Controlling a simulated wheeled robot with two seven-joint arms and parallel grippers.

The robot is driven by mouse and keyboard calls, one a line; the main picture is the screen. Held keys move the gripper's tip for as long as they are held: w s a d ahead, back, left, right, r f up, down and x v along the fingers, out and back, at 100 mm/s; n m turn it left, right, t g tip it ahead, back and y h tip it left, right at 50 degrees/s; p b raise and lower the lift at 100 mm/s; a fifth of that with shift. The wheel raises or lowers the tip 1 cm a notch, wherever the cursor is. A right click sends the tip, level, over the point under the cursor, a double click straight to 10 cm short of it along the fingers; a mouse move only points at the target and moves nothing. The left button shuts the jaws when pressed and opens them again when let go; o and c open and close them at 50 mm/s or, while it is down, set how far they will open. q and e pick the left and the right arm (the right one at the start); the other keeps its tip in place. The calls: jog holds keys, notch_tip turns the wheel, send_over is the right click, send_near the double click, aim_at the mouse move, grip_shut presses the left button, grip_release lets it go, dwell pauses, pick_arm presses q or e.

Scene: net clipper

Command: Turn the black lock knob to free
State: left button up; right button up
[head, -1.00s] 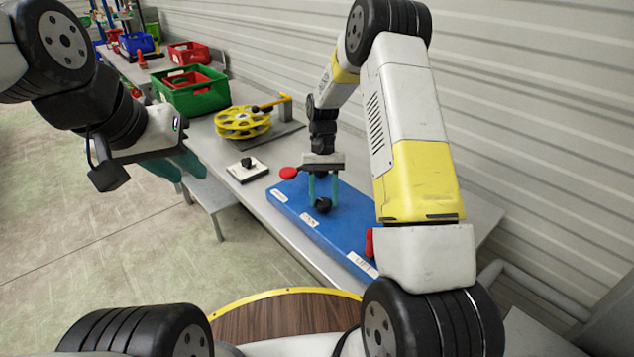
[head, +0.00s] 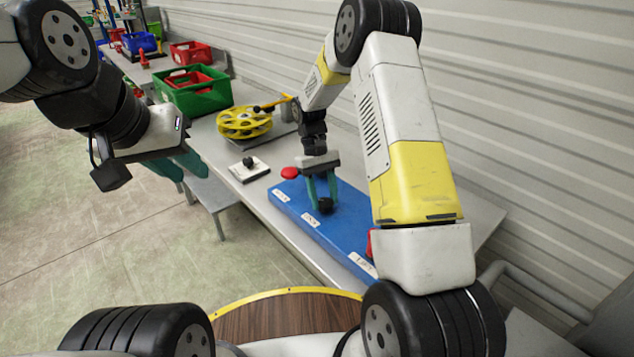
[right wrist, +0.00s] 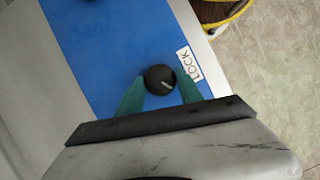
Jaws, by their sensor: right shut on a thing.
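The black lock knob (head: 325,205) stands on the blue board (head: 346,221) beside a white label. In the right wrist view the knob (right wrist: 160,79) is round, with a pale line mark on its top, and the label (right wrist: 190,64) reads LOCK. My right gripper (head: 322,202) points down at the board, shut on the knob with one teal finger on each side. My left gripper (head: 186,168) hangs out over the floor at the left, away from the board, its teal fingers apart and empty.
A red round part (head: 290,173) and another red part (head: 369,243) sit at the board's ends. A small white plate with a black knob (head: 249,164), a yellow reel (head: 243,122) and a green crate (head: 204,97) stand further back on the grey bench.

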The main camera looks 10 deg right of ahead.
jog(key=o, duration=1.4)
jog(key=shift+r, duration=0.1)
jog(key=v, duration=0.7)
jog(key=shift+w+r, duration=0.15)
jog(key=shift+r, duration=0.15)
